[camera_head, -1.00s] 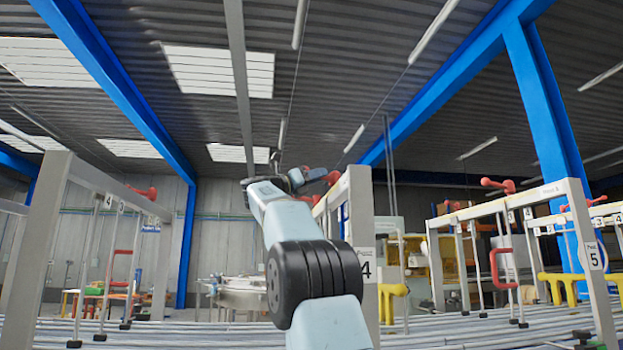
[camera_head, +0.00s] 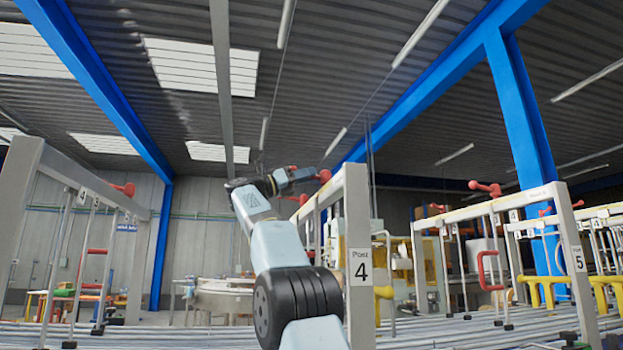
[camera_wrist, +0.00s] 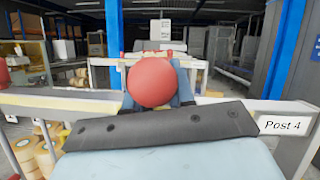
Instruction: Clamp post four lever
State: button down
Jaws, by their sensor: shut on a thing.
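The post four frame (camera_head: 350,215) has a label reading Post 4 and a grey top beam. A red lever (camera_head: 324,175) is at the top of this post. My gripper (camera_head: 312,174) reaches it from the left at beam height. In the wrist view the lever's round red knob (camera_wrist: 152,82) sits between my two blue fingers, and my gripper is shut on it. The Post 4 label (camera_wrist: 284,125) shows at the right there. The knob hides the rest of the lever in the wrist view, so its angle cannot be told.
The post five frame (camera_head: 568,240) stands at the right with a red lever (camera_head: 485,188) on its beam and yellow handles (camera_head: 545,288) beside it. Another frame (camera_head: 22,190) stands at the left. Grey rollers (camera_head: 180,338) run along the bottom.

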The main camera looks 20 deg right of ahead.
jog(key=shift+s+a+r, duration=0.1)
jog(key=shift+s+r, duration=0.15)
jog(key=shift+r, duration=0.2)
jog(key=c, duration=1.1)
grip_release()
jog(key=shift+o, duration=0.2)
jog(key=shift+w+f, duration=0.15)
jog(key=shift+f, duration=0.05)
jog(key=shift+a+f, duration=0.1)
jog(key=shift+a, duration=0.05)
jog(key=v, duration=1.3)
jog(key=shift+a, duration=0.3)
jog(key=shift+f, duration=0.1)
